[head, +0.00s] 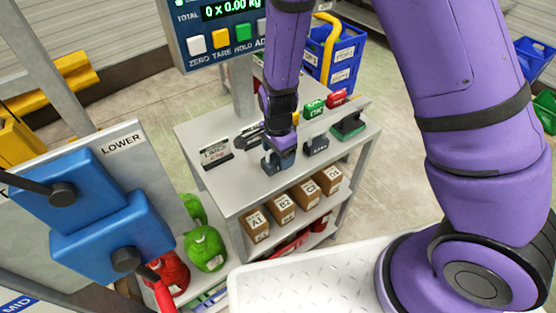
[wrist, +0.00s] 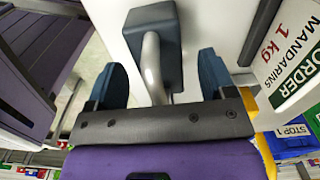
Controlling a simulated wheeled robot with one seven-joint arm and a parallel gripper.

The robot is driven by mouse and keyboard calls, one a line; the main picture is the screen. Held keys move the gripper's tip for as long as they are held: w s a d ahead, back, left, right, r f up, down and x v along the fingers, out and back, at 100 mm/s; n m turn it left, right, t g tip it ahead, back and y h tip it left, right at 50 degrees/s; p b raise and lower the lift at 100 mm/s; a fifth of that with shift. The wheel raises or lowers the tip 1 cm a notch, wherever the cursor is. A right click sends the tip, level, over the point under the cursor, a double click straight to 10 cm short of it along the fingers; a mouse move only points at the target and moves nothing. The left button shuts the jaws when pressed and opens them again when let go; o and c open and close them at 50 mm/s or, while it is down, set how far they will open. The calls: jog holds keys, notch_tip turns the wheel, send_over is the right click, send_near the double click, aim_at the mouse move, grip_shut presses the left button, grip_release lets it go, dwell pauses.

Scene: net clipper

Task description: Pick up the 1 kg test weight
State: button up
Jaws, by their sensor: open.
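A dark blue-grey block with a silver bar handle (wrist: 153,38), which looks like a test weight, stands on the light table in the wrist view. No weight marking is readable on it. My gripper (wrist: 160,75) is open, with one dark blue finger on each side of the handle. The fingers appear apart from the handle.
The grey table (head: 230,185) also holds a sign card (head: 216,152), a green OK block (head: 315,107), a red block (head: 337,98) and a green-topped item (head: 348,127). A scale display (head: 225,35) rises behind. Labelled boxes (head: 281,208) sit on the shelf below. An order card (wrist: 290,55) stands close at right.

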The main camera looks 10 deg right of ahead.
jog(key=shift+f, duration=0.5)
grip_shut()
jog(key=shift+r, duration=0.1)
